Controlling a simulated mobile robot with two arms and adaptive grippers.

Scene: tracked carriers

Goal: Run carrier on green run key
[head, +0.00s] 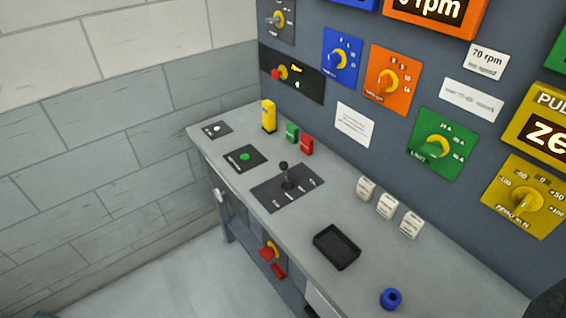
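A small green block (292,132) stands on the grey bench beside a red block (307,145); both carry pale marks too small to read. A dark plate with a round green button (245,157) lies to their left. I cannot tell which green item is the run key. A black lever (285,175) stands upright on a dark labelled plate (266,200). No carrier can be made out for certain. Neither gripper shows clearly; a dark shape cuts into the lower right corner and a dark sliver shows at the lower left edge.
The bench (300,240) also holds a yellow block (268,116), several white labelled tags (387,206), a black tray (337,247) and a blue ring (390,299). Blue, orange, green and yellow dial panels (443,145) line the wall behind. Red handles (268,254) show on the front.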

